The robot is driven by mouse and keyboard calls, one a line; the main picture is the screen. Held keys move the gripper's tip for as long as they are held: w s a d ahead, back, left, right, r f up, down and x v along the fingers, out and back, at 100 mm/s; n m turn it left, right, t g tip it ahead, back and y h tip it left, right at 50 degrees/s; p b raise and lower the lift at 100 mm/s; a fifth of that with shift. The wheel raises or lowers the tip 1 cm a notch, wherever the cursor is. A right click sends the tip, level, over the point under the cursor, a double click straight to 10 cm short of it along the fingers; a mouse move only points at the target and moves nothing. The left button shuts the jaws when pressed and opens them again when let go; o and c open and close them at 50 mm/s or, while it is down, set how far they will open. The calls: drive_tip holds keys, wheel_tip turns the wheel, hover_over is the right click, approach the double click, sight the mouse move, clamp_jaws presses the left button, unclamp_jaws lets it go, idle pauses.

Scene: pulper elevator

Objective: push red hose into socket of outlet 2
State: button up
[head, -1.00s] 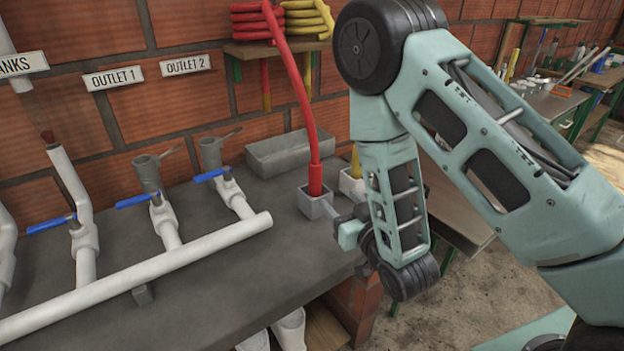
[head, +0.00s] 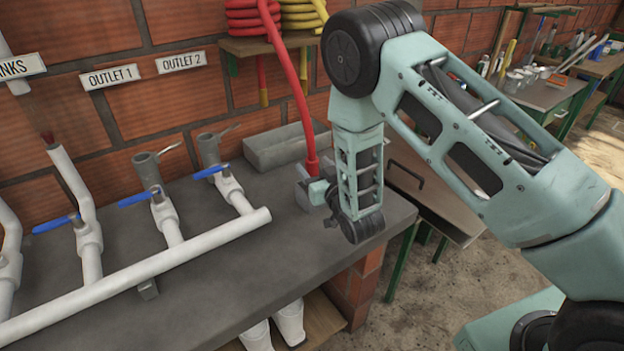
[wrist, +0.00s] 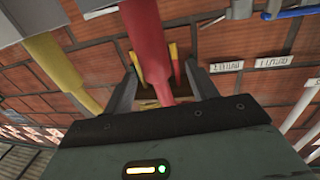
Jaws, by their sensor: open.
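The red hose (head: 300,120) hangs from a coil on the wall shelf down to the right part of the bench. Its lower end is hidden beside my gripper (head: 306,190). In the wrist view the hose (wrist: 148,50) runs between the two spread fingers of my gripper (wrist: 160,85), which is open. I cannot tell whether a finger touches it. The outlet 2 socket (head: 208,150) is a grey upright fitting with a side lever, behind a blue-handled valve, to the left of my gripper. Its label (head: 181,62) is on the wall above.
The outlet 1 fitting (head: 147,170) stands left of outlet 2. A white manifold pipe (head: 150,272) crosses the bench in front. A grey trough (head: 280,147) lies behind my gripper. A yellow hose (head: 301,103) hangs beside the red one; it also shows in the wrist view (wrist: 55,65).

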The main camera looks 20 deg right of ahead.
sight(309, 158)
drive_tip(key=w+p, duration=0.1)
drive_tip(key=w, duration=0.3)
drive_tip(key=shift+w+a+p, duration=0.15)
drive_tip(key=shift+w+p, duration=0.25)
clamp_jaws()
